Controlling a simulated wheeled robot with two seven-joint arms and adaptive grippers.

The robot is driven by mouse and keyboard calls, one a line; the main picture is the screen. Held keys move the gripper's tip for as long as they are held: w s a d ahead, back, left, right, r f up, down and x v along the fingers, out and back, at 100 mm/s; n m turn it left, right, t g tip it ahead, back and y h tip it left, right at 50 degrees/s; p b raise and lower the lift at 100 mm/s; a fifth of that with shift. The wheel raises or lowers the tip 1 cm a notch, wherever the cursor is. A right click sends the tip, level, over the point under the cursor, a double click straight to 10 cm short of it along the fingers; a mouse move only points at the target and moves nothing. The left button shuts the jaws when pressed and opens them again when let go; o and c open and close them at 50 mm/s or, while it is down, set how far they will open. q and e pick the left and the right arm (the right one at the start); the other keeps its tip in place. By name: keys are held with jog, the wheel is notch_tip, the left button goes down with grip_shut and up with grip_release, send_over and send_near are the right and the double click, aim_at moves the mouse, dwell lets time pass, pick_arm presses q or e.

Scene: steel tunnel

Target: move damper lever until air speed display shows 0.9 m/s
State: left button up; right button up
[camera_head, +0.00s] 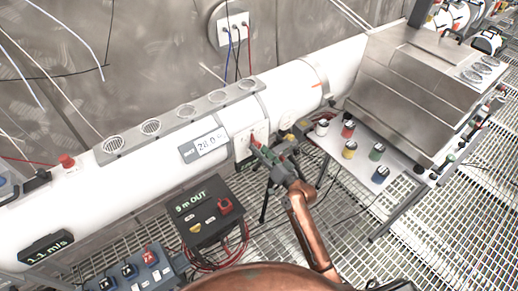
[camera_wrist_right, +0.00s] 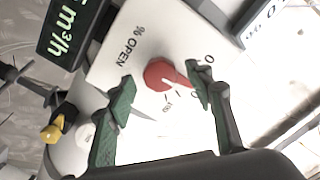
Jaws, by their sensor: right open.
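The air speed display (camera_head: 47,246) is a dark box at the lower left of the head view and reads 1.1 m/s. The damper lever (camera_wrist_right: 160,75) is a red knob with a pointed end on a white plate (camera_wrist_right: 120,62) marked "% OPEN". In the head view the red lever (camera_head: 253,139) is partly hidden by my right gripper (camera_head: 262,150). In the wrist view my right gripper (camera_wrist_right: 162,88) is open, its green-padded fingers on either side of the lever. I cannot tell whether a finger touches it. My left gripper is not in view.
The white duct (camera_head: 140,185) carries a flow display (camera_head: 207,143) reading about 28.0. A black "m OUT" box (camera_head: 203,210) stands in front. Small cups, such as a yellow one (camera_head: 349,150), stand on a side table (camera_head: 335,140) at right. Cables hang nearby.

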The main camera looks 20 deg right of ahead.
jog(key=shift+w+a, duration=0.25)
jog(key=shift+w, duration=0.4)
jog(key=shift+c, duration=0.7)
jog(key=c, duration=1)
jog(key=n+p, duration=0.1)
jog(key=n, duration=0.2)
jog(key=o, duration=1.1)
jog(key=shift+o, duration=0.2)
jog(key=shift+s, duration=0.15)
